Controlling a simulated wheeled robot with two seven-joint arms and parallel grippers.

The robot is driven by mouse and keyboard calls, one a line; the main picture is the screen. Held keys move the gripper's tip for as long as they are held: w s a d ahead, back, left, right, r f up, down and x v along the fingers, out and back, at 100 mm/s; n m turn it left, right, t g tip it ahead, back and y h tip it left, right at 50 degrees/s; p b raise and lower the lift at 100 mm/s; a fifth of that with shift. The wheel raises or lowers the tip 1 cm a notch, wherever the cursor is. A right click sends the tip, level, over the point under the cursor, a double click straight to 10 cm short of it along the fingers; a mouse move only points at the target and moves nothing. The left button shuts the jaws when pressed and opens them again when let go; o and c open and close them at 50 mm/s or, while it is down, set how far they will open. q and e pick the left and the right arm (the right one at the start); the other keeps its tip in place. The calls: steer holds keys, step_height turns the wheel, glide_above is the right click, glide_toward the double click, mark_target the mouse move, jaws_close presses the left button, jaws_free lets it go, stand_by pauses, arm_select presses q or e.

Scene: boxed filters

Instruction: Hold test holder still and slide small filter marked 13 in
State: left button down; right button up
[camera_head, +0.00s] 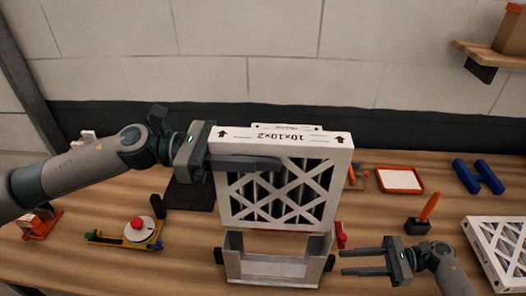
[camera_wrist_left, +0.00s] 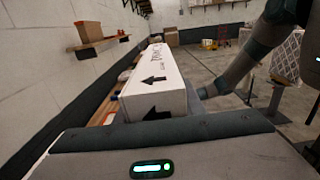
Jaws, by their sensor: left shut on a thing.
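A white cardboard-framed filter (camera_head: 232,212) with lattice front and upside-down "10x10x2" print stands upright above the table; I see no 13 on it. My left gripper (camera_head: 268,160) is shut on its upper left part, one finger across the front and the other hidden. Its printed edge (camera_wrist_left: 158,92) shows in the left wrist view. The metal test holder (camera_head: 274,270), a U-shaped open frame with dark side grips, stands below and in front of the filter. I cannot tell whether they touch. My right gripper (camera_head: 343,262) is open and empty, close to the holder's right side.
Another lattice filter (camera_head: 496,246) lies at the right edge. A white strip with print (camera_head: 287,127) shows behind the held filter's top. A red-framed tray (camera_head: 400,180), blue blocks (camera_head: 478,177), an orange-handled tool (camera_head: 428,208) and a yellow-based device (camera_head: 130,232) are on the table.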

mark_target(329, 261)
steer(key=shift+a+f, duration=0.15)
steer(key=shift+a, duration=0.9)
steer(key=shift+a+f, duration=0.2)
steer(key=shift+a, duration=0.85)
steer(key=shift+a+f, duration=0.15)
steer(key=shift+a, duration=0.9)
steer(key=shift+c, duration=0.4)
steer(key=c, duration=0.7)
steer(key=shift+o, duration=0.2)
steer(key=shift+r, duration=0.1)
steer(key=shift+r, duration=0.15)
steer(key=shift+w+r, duration=0.1)
jaws_close()
